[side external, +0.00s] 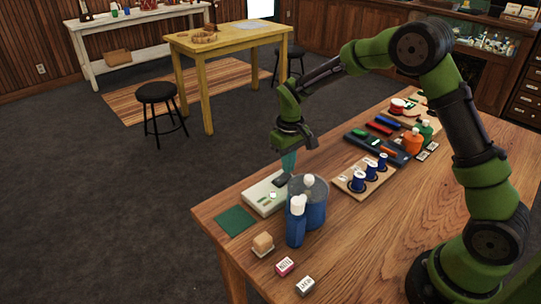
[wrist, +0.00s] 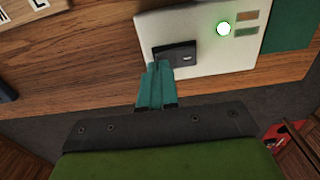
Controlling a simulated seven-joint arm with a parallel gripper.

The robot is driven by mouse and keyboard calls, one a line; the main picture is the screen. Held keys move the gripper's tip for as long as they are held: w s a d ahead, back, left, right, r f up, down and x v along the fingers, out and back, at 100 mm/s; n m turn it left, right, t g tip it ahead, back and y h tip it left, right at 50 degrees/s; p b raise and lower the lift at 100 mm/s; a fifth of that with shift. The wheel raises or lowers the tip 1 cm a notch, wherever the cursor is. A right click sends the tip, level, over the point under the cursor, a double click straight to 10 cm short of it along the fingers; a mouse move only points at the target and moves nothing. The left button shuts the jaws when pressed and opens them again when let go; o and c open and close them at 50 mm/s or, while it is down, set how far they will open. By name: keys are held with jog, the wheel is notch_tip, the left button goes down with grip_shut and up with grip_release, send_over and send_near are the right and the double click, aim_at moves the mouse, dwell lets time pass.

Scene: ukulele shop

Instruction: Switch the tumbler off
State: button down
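A white switch box (side external: 258,191) lies on the wooden table in the side view; it also fills the upper middle of the wrist view (wrist: 205,63). It carries a black rocker switch (wrist: 180,55) and a round lamp (wrist: 223,29) that glows white with a green rim. My gripper (wrist: 157,66) has teal fingers pressed together with nothing visible between them. Their tips are at the left part of the switch's near edge; I cannot tell whether they touch it. In the side view, my gripper (side external: 287,172) points down over the box's far end.
A blue bottle (side external: 296,224) and a blue-grey canister (side external: 315,205) stand close beside the box. A green mat (side external: 235,221) lies at its near end. A wooden spool holder (side external: 364,181), a dark tray (side external: 376,148) and orange and green bottles stand farther right.

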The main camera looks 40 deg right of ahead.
jog(key=shift+f, duration=0.6)
jog(key=shift+r, duration=3.5)
jog(key=shift+s+f, duration=0.15)
jog(key=shift+f, duration=0.15)
jog(key=s+a+r+m+t+y, duration=0.1)
jog(key=s+r+m+t, duration=0.1)
jog(key=s+r, duration=0.5)
jog(key=s+a+r+m+t+y, duration=0.1)
jog(key=s+r+t, duration=0.4)
jog(key=s, duration=1)
notch_tip(320, 180, up, 2)
jog(key=shift+s+a+r+m, duration=0.25)
jog(key=shift+a+m, duration=0.1)
jog(key=shift+m, duration=0.15)
